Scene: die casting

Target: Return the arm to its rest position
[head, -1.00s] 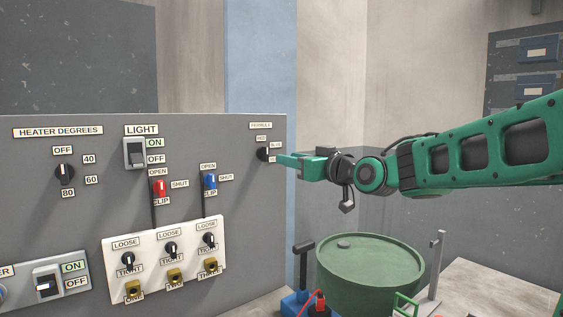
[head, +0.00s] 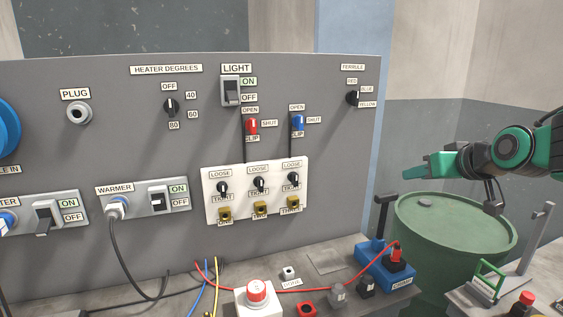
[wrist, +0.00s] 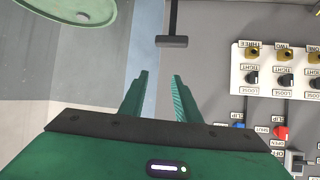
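My gripper (head: 418,170) is at the end of my green arm on the right of the head view, in the air above the green drum (head: 450,215). It is apart from the panel and from the ferrule knob (head: 352,98). In the wrist view my gripper (wrist: 160,75) has its two green fingers apart with nothing between them, so it is open and empty. The rest of my arm runs out of the head view at the right edge.
The grey control panel (head: 150,75) with switches and knobs fills the left and middle. A bench below it holds a red button on a white box (head: 254,297), a blue device (head: 385,270) and cables. A post with a crossbar (wrist: 172,41) shows beyond the fingers.

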